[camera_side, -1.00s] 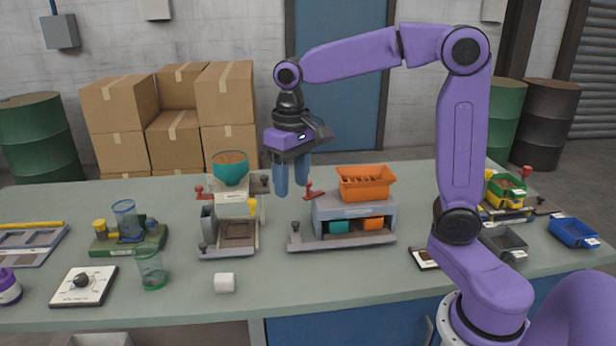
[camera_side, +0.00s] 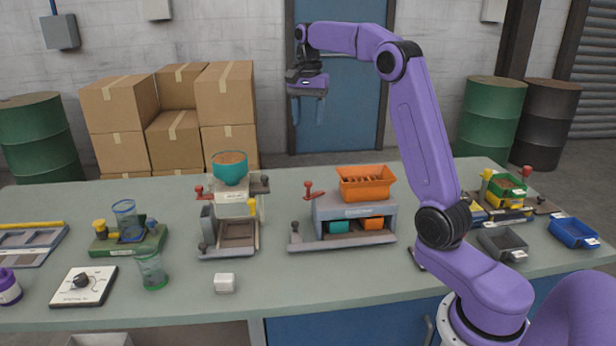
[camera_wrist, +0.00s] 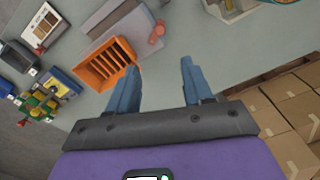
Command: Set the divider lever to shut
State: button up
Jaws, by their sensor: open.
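The divider appears to be the grey machine (camera_side: 355,211) right of the table's middle, with a slotted orange hopper (camera_side: 366,184) on top and teal and orange boxes below. A red lever (camera_side: 313,190) stands at its upper left; a dark-knobbed lever (camera_side: 295,232) stands at its lower left. I cannot read which setting either is at. In the wrist view the orange hopper (camera_wrist: 106,63) and the red lever (camera_wrist: 157,33) lie beyond the fingers. My gripper (camera_side: 307,117) is open and empty, high above and behind the machine, touching nothing.
Left of it stands a filler machine (camera_side: 232,208) with a teal bowl (camera_side: 230,170) and its own red lever (camera_side: 199,192). A small white block (camera_side: 225,283) lies in front. Trays stand at the right, including a blue tray (camera_side: 573,232). Air around my gripper is clear.

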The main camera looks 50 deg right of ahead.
aim_at(308, 182)
notch_tip(308, 182, down, 17)
jog(key=shift+f, duration=0.1)
dwell(0.5)
grip_shut()
